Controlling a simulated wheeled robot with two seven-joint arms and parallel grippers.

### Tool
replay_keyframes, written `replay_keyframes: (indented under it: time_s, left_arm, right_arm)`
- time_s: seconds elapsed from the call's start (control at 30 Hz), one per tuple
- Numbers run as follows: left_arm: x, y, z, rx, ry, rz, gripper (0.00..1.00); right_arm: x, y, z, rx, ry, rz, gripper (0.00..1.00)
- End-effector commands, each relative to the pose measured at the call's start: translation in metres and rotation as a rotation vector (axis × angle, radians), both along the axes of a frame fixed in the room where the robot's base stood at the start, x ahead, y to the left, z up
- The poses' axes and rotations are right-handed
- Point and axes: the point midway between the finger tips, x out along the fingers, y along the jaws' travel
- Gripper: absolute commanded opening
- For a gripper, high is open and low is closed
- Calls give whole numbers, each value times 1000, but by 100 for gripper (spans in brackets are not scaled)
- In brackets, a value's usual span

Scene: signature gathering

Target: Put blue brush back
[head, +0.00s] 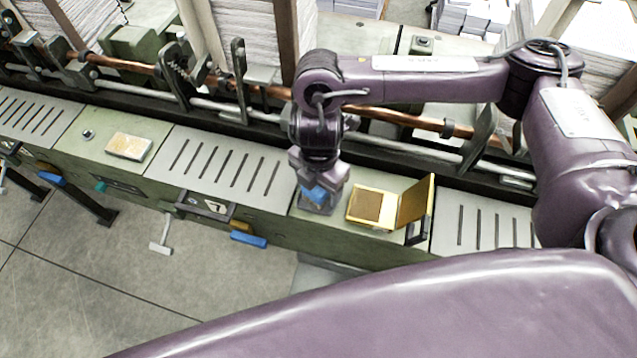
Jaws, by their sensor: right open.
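A small blue block-like thing, which looks like the blue brush (315,193), is on the green machine top left of the open gold box. My right gripper (319,197) points down right at it, with its fingers open. The gripper partly hides the blue thing, and I cannot tell whether the fingers touch it. My left gripper is not in view.
The gold box (369,206) has its lid raised on the right. A pale block (130,146) lies farther left. Slotted grey plates (222,164) lie between. Copper and steel rods and paper stacks (240,35) stand behind. Blue handles (248,240) jut from the front edge.

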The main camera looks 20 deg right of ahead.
Motion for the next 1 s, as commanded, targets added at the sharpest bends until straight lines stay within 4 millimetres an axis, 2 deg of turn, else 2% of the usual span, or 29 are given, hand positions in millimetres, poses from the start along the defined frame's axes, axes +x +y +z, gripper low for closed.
replay_keyframes:
  time_s: [0.23, 0.7, 1.0]
  left_arm:
    - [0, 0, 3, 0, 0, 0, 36]
    - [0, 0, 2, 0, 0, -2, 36]
    - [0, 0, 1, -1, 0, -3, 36]
  right_arm:
    - [1, 0, 14, 0, -4, 2, 69]
    - [2, -1, 96, -1, -6, 1, 69]
    - [0, -1, 122, 0, -1, 0, 69]
